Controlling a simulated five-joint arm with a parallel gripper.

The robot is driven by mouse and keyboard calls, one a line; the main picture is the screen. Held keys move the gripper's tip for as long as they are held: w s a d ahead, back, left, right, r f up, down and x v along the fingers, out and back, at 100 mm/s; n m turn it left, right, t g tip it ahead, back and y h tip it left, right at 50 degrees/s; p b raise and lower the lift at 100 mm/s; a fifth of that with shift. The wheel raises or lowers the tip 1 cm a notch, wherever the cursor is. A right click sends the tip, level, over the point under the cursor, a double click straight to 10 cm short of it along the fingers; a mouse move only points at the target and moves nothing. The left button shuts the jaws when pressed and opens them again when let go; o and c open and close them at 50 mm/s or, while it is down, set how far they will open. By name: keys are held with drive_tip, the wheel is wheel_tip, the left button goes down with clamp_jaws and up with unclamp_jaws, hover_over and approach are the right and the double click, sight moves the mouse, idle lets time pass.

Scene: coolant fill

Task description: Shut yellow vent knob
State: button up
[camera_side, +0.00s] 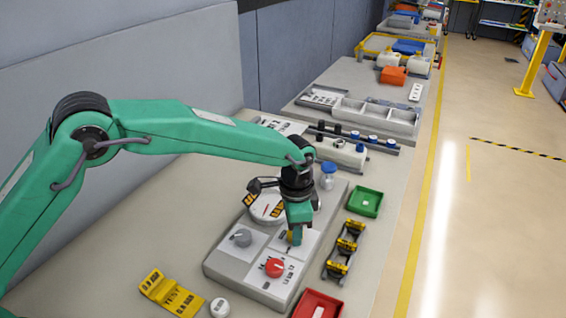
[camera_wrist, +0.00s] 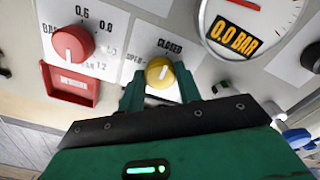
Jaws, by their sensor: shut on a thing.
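The yellow vent knob (camera_wrist: 159,71) sits on a white label plate on the panel, with OPEN printed to its left and CLOSED above it. Its white pointer line leans up and slightly right, roughly toward CLOSED. My gripper (camera_wrist: 158,82) has a finger on each side of the knob and is shut on it. In the side view my gripper (camera_side: 295,236) points down at the panel (camera_side: 222,262), and only a sliver of the yellow knob (camera_side: 290,236) shows beside the fingers.
A green tray (camera_side: 365,202), red tray (camera_side: 318,304) and yellow tag (camera_side: 171,294) lie around the panel.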

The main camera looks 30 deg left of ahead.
drive_tip(key=shift+r, duration=0.1)
drive_tip(key=o, duration=1)
drive_tip(key=shift+r, duration=0.1)
drive_tip(key=shift+r, duration=3.8)
